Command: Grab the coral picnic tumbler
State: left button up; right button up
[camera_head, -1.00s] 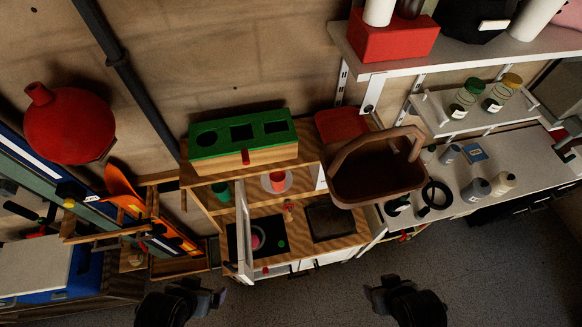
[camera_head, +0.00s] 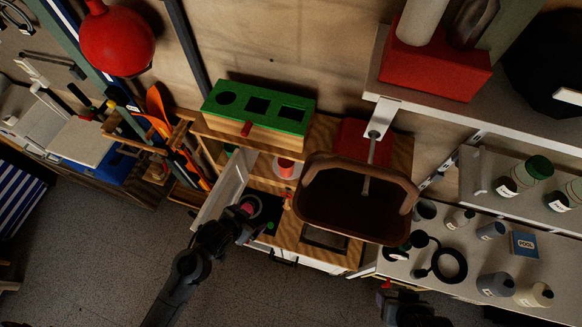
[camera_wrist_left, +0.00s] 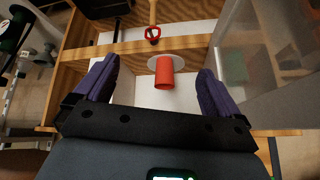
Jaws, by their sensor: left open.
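The coral tumbler (camera_head: 286,167) stands on a pale round saucer (camera_head: 294,172) inside a white compartment of the wooden play kitchen. It also shows in the left wrist view (camera_wrist_left: 165,74), near the middle between the fingers, beyond the gripper's base. My left gripper (camera_head: 246,212) is in front of the compartment, open and empty, with its purple-grey fingers spread to either side of the tumbler's line. A pale-framed door (camera_head: 222,190) stands swung out on the left; its translucent panel (camera_wrist_left: 265,60) is close by the right finger in the wrist view. My right gripper (camera_head: 402,300) is low; its fingers are unclear.
A green cup (camera_wrist_left: 236,66) shows behind the translucent panel.

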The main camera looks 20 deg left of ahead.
pick_arm(q)
jog(key=w+f+t+h+b, duration=0.2)
jog(key=w+f+t+b, duration=0.1)
jog(key=w+f, duration=0.8)
jog(key=t+h+b, duration=0.1)
jog(key=t+b, duration=0.1)
send_near(285, 162)
jog(key=x, duration=0.7)
jog(key=shift+s+f, duration=0.15)
jog(key=shift+f, duration=0.25)
jog(key=shift+w+d+b, duration=0.1)
jog(key=shift+w+b, duration=0.25)
jog(key=shift+w, duration=0.25)
jog(key=b+x, duration=0.2)
jog(key=b, duration=0.1)
jog(key=shift+w+d+f, duration=0.15)
jog(key=shift+w+f, duration=0.1)
jog(key=shift+f, duration=0.05)
jog(key=shift+w+d+f+b, duration=0.1)
jog(key=shift+w+b, duration=0.25)
jog(key=shift+b, duration=0.15)
jog(key=shift+w+d+f+b, duration=0.1)
jog(key=shift+w+d+b, duration=0.05)
jog(key=shift+w+b, duration=0.3)
jog(key=shift+s, duration=0.1)
jog(key=c, duration=1.1)
